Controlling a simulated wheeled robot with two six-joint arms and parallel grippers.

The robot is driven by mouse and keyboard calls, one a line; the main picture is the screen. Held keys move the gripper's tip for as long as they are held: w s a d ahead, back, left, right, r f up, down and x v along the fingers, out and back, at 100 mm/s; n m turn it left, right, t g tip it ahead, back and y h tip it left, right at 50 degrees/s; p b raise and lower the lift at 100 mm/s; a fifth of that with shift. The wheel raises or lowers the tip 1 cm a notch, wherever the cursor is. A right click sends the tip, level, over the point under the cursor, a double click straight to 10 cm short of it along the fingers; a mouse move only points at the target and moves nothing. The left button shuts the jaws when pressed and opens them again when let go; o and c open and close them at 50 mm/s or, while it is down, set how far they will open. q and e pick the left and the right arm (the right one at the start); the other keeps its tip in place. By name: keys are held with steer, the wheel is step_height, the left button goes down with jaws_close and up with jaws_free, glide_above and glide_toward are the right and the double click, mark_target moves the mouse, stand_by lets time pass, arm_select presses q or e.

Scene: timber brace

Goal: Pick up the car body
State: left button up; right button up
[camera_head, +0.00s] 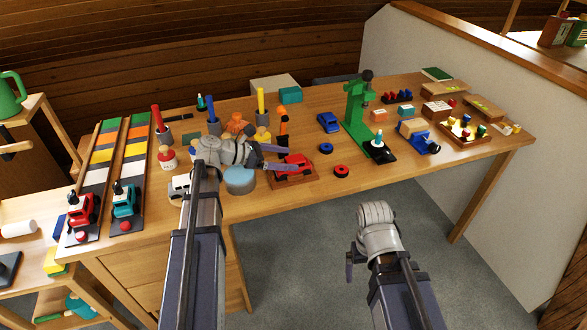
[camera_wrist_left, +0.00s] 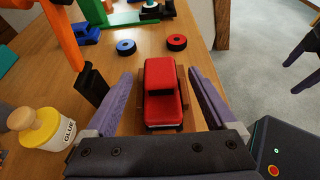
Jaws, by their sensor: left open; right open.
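The red car body (camera_head: 296,159), with a cab and a lower bonnet, sits upright on a brown wooden block (camera_head: 306,180) near the table's front edge. In the left wrist view the car body (camera_wrist_left: 160,95) lies between the two purple fingers of my left gripper (camera_wrist_left: 163,85). Those fingers are open, one on each side, with gaps to the car. In the head view my left gripper (camera_head: 275,159) reaches it from the left. My right gripper (camera_head: 380,262) is off the table's front edge, over the floor, open and empty.
Two wheels (camera_head: 326,148) (camera_head: 341,171) lie right of the car. A green press (camera_head: 358,110) and blue car (camera_head: 328,122) stand behind. A glue pot (camera_wrist_left: 42,128) and orange tool (camera_wrist_left: 62,35) are close beside my left gripper. A blue-topped tin (camera_head: 239,180) stands left.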

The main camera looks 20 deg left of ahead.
mark_target(293, 159)
arm_select(q)
steer(key=x, duration=0.3)
steer(key=shift+f+b, duration=0.2)
steer(key=shift+b, duration=0.2)
steer(key=c, duration=1.4)
steer(key=shift+r, duration=0.2)
